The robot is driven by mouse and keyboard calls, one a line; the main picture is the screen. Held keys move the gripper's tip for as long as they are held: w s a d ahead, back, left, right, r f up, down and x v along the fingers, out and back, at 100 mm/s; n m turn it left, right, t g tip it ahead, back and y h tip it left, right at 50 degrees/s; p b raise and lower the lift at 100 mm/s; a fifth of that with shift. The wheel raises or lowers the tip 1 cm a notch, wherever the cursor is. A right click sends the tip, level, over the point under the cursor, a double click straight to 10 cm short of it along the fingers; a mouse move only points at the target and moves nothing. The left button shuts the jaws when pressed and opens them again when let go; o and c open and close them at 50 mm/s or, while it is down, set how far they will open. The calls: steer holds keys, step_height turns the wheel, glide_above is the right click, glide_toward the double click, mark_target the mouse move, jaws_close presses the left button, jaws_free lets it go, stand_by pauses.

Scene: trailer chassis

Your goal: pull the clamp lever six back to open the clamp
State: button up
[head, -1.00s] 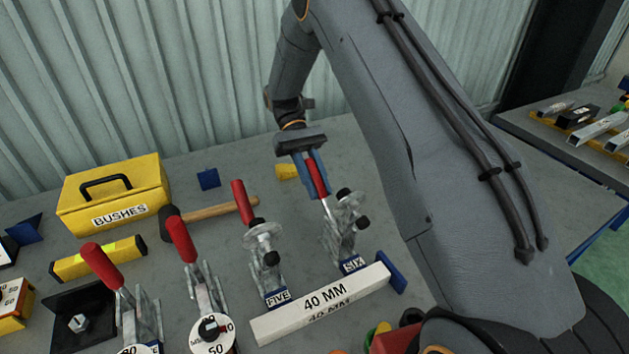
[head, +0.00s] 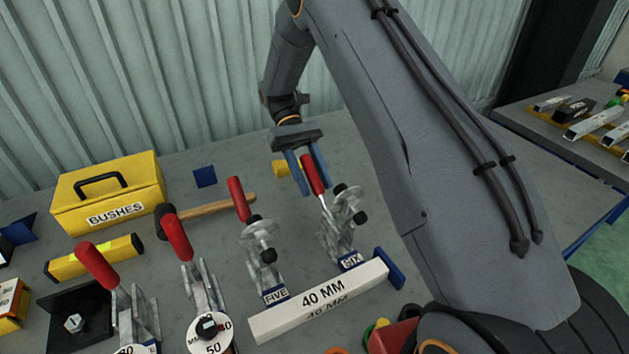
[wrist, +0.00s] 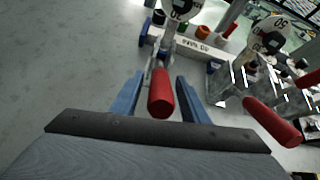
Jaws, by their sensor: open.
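Clamp six, labelled SIX (head: 350,261), stands behind the right end of the 40 MM bar. Its lever (head: 313,174) has a red grip and points up and back. My gripper (head: 309,183) is open, with its two blue fingers on either side of the red grip. In the wrist view the red grip (wrist: 161,95) lies between the spread fingers, with gaps on both sides. The fingers look apart from the grip. The clamp's lower part shows beyond the grip in the wrist view.
Clamp five, with its red lever (head: 238,198), stands just left. A hammer (head: 210,208) and a yellow BUSHES box (head: 108,192) lie further left. The white 40 MM bar (head: 318,302) lies in front. A small yellow block (head: 280,168) is behind the gripper.

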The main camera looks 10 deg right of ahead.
mark_target(303, 157)
steer(key=b+v, duration=0.2)
steer(key=v, duration=0.4)
steer(key=shift+w+f, duration=0.1)
steer(key=shift+w, duration=0.1)
steer(key=shift+w+a+r+b, duration=0.1)
steer(key=shift+w+r+b, duration=0.25)
steer(key=shift+w+r, duration=0.1)
